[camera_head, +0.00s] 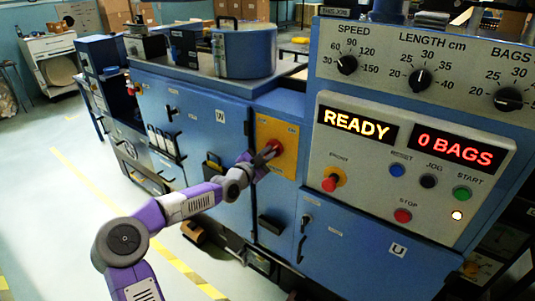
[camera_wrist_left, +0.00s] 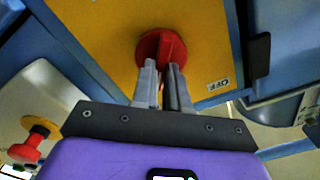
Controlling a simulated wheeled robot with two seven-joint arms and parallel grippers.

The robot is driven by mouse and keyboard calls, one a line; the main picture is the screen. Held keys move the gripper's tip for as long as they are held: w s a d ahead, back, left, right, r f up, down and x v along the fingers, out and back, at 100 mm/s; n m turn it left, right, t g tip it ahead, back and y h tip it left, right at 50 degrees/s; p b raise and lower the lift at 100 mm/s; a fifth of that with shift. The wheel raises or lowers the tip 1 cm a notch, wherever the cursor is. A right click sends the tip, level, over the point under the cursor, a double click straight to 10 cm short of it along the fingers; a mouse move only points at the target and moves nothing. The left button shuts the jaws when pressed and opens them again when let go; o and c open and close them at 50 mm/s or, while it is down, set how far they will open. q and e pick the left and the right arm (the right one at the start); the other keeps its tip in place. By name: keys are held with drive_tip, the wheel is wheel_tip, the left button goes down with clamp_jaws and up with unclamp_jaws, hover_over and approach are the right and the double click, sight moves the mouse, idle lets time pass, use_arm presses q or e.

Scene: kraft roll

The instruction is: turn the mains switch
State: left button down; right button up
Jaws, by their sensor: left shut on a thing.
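The mains switch (camera_head: 272,147) is a red rotary knob on a yellow plate (camera_head: 285,158) on the blue machine front. It also shows in the left wrist view (camera_wrist_left: 158,45), where an "OFF" label is near the plate's lower right corner. My left gripper (camera_head: 263,155) reaches in from the left and is at the knob. In the left wrist view its two grey fingers (camera_wrist_left: 162,75) are shut on the red knob's handle. The fingertips hide part of the handle. My right gripper is not in view.
Right of the switch, a panel has a lit READY display (camera_head: 356,124), a "0 BAGS" display (camera_head: 455,148), a red mushroom button (camera_head: 331,183) on yellow, and dials above. A blue cabinet door (camera_head: 215,125) is on the left. Open floor (camera_head: 60,190) lies at far left.

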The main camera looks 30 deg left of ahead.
use_arm(q)
drive_tip(key=shift+a+f+n+p, duration=0.15)
drive_tip(key=shift+n+p, duration=0.3)
drive_tip(key=shift+n, duration=2.3)
drive_tip(key=shift+a+r+n+p, duration=0.15)
drive_tip(key=shift+n+p, duration=0.3)
drive_tip(key=shift+n, duration=2.25)
drive_tip(key=shift+a+f+n+p, duration=0.15)
drive_tip(key=shift+n+p, duration=0.3)
drive_tip(key=shift+n, duration=2.3)
drive_tip(key=c, duration=1.1)
unclamp_jaws()
drive_tip(key=shift+c, duration=0.2)
drive_tip(key=s+p, duration=0.1)
drive_tip(key=s, duration=0.6)
drive_tip(key=shift+s+a, duration=0.25)
